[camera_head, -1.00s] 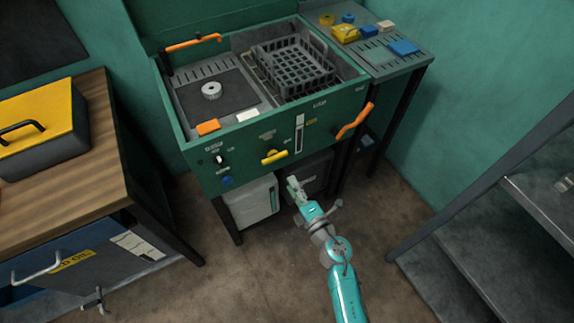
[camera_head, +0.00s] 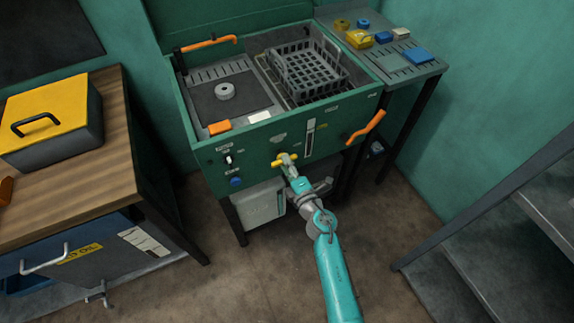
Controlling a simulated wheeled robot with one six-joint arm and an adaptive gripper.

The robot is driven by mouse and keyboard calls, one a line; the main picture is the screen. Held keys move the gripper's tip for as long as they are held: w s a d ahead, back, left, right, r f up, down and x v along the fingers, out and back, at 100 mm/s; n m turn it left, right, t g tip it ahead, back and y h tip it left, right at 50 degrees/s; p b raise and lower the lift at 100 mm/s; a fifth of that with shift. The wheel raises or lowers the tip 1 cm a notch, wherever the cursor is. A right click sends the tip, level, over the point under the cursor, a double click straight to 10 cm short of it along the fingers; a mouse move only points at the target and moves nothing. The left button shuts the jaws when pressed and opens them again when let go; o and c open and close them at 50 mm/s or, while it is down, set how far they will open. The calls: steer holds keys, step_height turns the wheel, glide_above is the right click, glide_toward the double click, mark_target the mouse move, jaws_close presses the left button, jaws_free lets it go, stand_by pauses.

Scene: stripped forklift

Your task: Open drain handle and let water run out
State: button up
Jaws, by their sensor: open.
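The yellow handle (camera_head: 276,163) sits on the front panel of the green wash station (camera_head: 255,139), below its basin. I take it to be the drain handle. It looks roughly level, with its left end showing and its middle partly covered by my gripper. My gripper (camera_head: 286,160) is open, with its fingertips at the handle. Whether they touch it or straddle it cannot be made out. No running water shows.
An orange handle (camera_head: 366,128) sticks out at the station's right front. A pale container (camera_head: 258,204) stands under the station. The wooden bench (camera_head: 85,178) with a yellow-lidded box (camera_head: 50,107) is at left. A side shelf (camera_head: 397,68) holds small coloured items. Floor in front is free.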

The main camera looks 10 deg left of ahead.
jaws_close()
steer(key=shift+m, duration=0.3)
steer(key=shift+f+m, duration=0.1)
steer(key=shift+m, duration=8.5)
